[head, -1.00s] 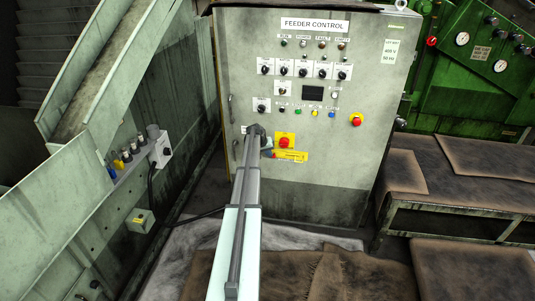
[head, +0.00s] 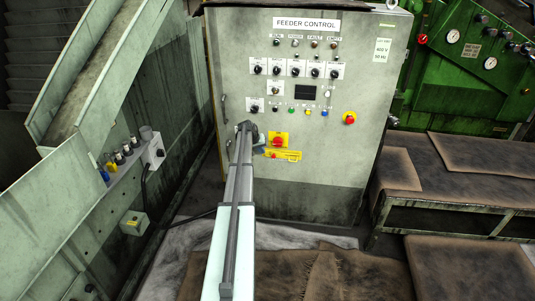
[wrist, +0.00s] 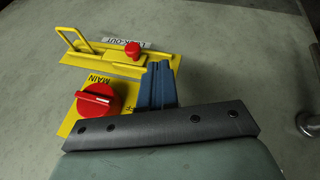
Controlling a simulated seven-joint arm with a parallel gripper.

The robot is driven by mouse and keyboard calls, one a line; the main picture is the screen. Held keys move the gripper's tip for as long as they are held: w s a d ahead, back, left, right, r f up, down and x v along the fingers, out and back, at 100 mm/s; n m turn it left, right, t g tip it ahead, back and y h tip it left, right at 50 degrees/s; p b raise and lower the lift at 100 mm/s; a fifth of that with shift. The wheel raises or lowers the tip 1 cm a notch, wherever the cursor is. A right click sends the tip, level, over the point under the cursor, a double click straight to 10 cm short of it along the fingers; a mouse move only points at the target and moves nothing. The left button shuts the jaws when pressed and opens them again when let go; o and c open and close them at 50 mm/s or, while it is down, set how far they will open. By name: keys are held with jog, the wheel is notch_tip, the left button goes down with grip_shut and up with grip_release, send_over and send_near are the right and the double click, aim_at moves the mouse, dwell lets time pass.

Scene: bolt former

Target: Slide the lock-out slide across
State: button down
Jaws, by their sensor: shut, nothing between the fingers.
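The lock-out slide (wrist: 108,58) is a yellow bar in a yellow rail, with a red knob (wrist: 132,49) and a yellow wire loop at its left end in the wrist view. In the head view the yellow lock-out assembly (head: 284,155) sits low on the cabinet front, below the red main switch (head: 277,141). That switch (wrist: 94,99) also shows on its yellow plate in the wrist view. My gripper (wrist: 163,66) has blue fingers, shut and empty, just right of the red knob there. I cannot tell whether they touch the knob or rail. The fingers hide part of the rail.
The grey feeder control cabinet (head: 330,185) carries several knobs, lamps and a red emergency button (head: 349,118). A metal handle (wrist: 308,123) is at the right edge of the wrist view. A green chute stands left; a brown-topped bench (head: 470,165) stands right.

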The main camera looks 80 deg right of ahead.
jog(key=v, duration=0.9)
jog(key=shift+s, duration=0.1)
